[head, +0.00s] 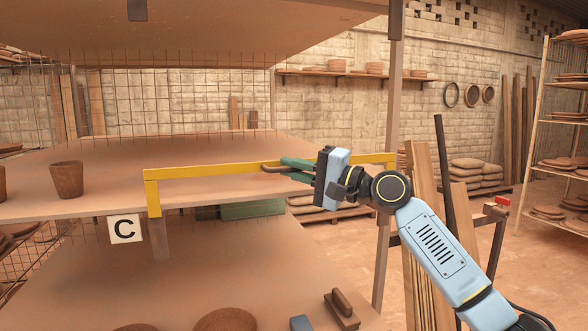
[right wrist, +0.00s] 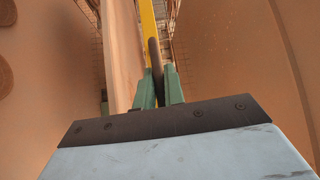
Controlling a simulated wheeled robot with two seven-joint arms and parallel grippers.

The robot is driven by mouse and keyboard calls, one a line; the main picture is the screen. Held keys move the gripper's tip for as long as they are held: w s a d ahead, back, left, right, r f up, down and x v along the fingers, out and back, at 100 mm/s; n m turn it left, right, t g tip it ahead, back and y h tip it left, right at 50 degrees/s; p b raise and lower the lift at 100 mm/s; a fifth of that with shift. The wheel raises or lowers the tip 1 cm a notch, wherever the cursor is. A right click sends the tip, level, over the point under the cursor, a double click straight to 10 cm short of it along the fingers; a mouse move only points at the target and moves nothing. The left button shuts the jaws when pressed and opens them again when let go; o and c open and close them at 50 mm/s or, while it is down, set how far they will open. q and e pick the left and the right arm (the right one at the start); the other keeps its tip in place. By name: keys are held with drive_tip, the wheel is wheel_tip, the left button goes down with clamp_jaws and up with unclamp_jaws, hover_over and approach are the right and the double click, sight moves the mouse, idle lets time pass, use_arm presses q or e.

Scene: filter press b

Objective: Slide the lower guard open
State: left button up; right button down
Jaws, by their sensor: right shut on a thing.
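A yellow guard bar (head: 210,171) runs along the front edge of the middle shelf (head: 200,145), with a bent-down end at its left above the C sign. It also shows at the top of the right wrist view (right wrist: 148,22). A dark brown handle (head: 270,169) sits on the bar; it also shows in the right wrist view (right wrist: 155,58). My right gripper (head: 288,168) has its green fingers shut on this handle, which stands between them in the right wrist view. The fingers and gripper body hide part of the bar. My left gripper is not in view.
A brown cup (head: 67,179) stands on the middle shelf at left. A white C sign (head: 125,229) hangs below it. The lower shelf (head: 190,290) holds bowls and a brown block with a handle (head: 341,309).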

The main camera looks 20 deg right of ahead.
wheel_tip(320, 180, down, 9)
drive_tip(key=b, duration=0.5)
drive_tip(key=c, duration=1.5)
unclamp_jaws()
drive_tip(key=b+v, duration=0.2)
drive_tip(key=v, duration=1.1)
drive_tip(key=shift+s+d+b, duration=0.15)
drive_tip(key=shift+s+b, duration=0.05)
drive_tip(key=shift+b, duration=0.1)
